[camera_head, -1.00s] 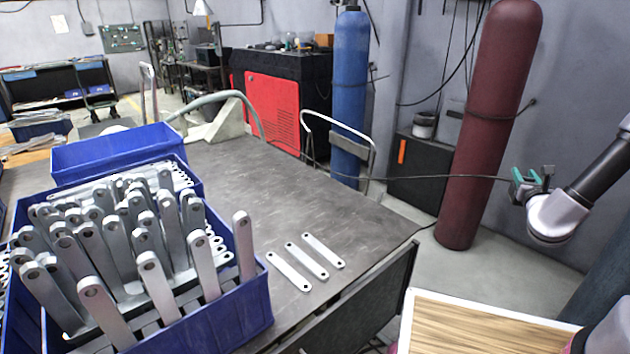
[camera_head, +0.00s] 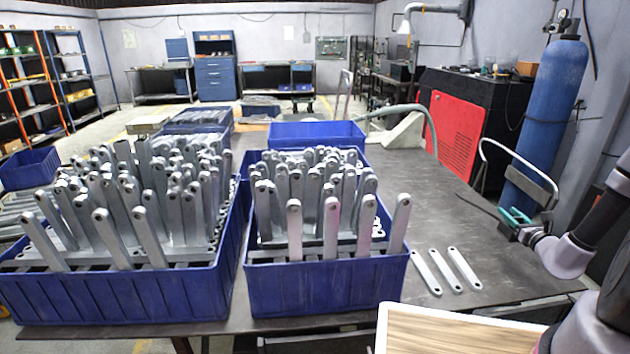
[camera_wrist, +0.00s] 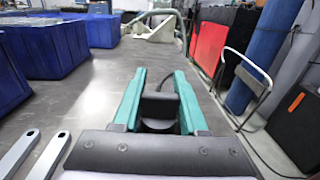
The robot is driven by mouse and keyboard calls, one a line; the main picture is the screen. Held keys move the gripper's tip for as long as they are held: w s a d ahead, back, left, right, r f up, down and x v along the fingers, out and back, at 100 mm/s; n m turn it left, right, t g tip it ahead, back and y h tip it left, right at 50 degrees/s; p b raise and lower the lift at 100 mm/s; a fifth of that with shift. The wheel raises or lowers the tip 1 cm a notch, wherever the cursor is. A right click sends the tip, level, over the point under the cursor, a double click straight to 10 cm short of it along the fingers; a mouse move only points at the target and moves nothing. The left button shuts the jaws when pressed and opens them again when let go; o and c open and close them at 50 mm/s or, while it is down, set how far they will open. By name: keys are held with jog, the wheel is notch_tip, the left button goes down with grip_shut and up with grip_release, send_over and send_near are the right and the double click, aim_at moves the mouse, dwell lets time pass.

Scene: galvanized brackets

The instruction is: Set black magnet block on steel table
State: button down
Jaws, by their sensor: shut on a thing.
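My gripper (camera_head: 515,222) is at the right in the head view, beyond the three loose brackets and near the table's right edge. In the wrist view its two green fingers (camera_wrist: 158,100) are shut on the black magnet block (camera_wrist: 159,107), a small dark block between them.
Blue crates of upright galvanized brackets (camera_head: 325,285) (camera_head: 120,300) fill the table's left and middle. Three flat brackets (camera_head: 447,270) lie near the front right. A cart handle (camera_head: 520,170) and blue gas cylinder (camera_head: 545,120) stand past the right edge. The table's right middle is clear.

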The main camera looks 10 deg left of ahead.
jog(key=f, duration=0.1)
jog(key=d+f+n+y, duration=0.1)
jog(key=shift+s+d+f+g, duration=0.2)
jog(key=shift+f+g, duration=0.1)
jog(key=shift+d+f, duration=0.15)
jog(key=shift+f, duration=4.8)
jog(key=shift+f, duration=0.1)
jog(key=shift+c, duration=2.2)
grip_release()
jog(key=shift+s+f, duration=0.1)
